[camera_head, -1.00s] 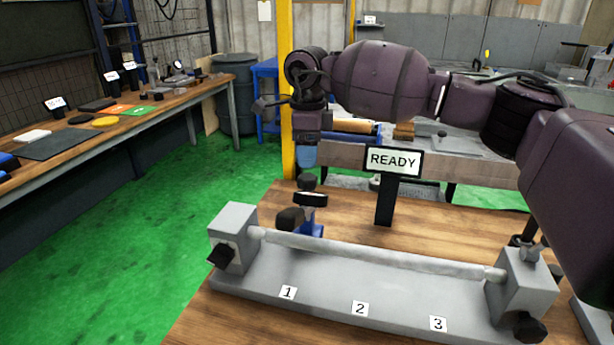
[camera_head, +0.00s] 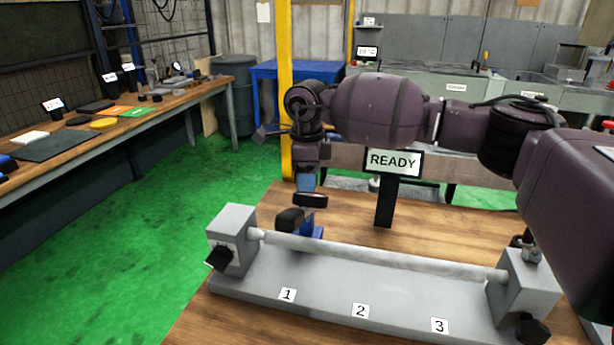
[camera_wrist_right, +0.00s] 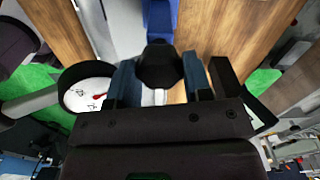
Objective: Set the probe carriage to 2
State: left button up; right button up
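The probe carriage (camera_head: 312,238) is blue and stands behind the left part of the grey fixture's rod, nearest label 1 (camera_head: 287,295). It carries a dark dial (camera_head: 310,200), seen edge-on, and a black block (camera_head: 290,219). The wrist view shows the dial's white face (camera_wrist_right: 90,97) with a red pointer. My right gripper (camera_head: 306,184) points down just above the dial. In the wrist view its blue fingers (camera_wrist_right: 160,85) are apart, either side of a black knob (camera_wrist_right: 158,62); contact is unclear. Label 2 (camera_head: 360,311) is farther right. My left gripper is out of view.
The grey fixture (camera_head: 400,300) lies on a wooden table (camera_head: 455,228), with label 3 (camera_head: 439,326) toward its right end. A READY sign (camera_head: 394,162) stands behind the rod, right of my gripper. A yellow post (camera_head: 285,80) rises behind.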

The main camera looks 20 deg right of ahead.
jog(key=c, duration=0.4)
jog(key=shift+s+d+r, duration=0.15)
jog(key=shift+s+d, duration=0.1)
jog(key=shift+d, duration=0.1)
pick_arm(q)
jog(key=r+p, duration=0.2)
jog(key=p, duration=0.1)
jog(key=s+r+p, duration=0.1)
jog(key=p, duration=0.1)
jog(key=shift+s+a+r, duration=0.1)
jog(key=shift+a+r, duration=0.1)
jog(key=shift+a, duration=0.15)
pick_arm(e)
jog(key=s+d, duration=0.2)
jog(key=d, duration=0.2)
jog(key=s+d, duration=0.3)
jog(key=d, duration=0.1)
jog(key=s+d, duration=0.3)
jog(key=d, duration=0.1)
jog(key=o, duration=0.8)
jog(key=shift+o, duration=1)
jog(key=shift+a, duration=0.1)
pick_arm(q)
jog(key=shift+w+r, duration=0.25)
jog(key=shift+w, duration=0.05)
